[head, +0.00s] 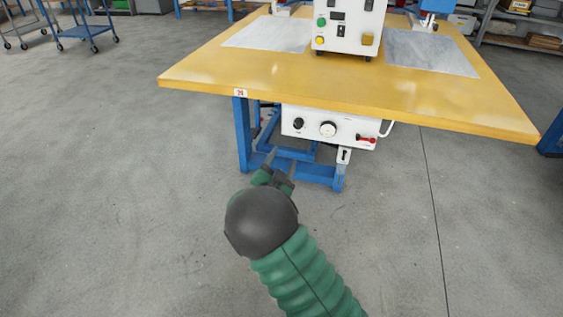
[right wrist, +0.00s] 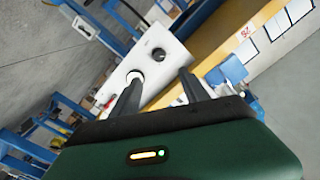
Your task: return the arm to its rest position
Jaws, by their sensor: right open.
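My right gripper (head: 279,168) is in the lower middle of the head view, at the end of a green ribbed arm with a dark round joint. It is in front of the yellow-topped table and lower than its top. In the right wrist view its two dark fingers (right wrist: 157,92) stand apart with nothing between them. My left gripper is not in the head view.
The yellow table (head: 230,75) on blue legs carries a white machine (head: 346,27) and grey plates (head: 432,54). The white control box (head: 330,128) hangs under its front edge. Blue carts (head: 80,25) stand far left. The grey floor at left is clear.

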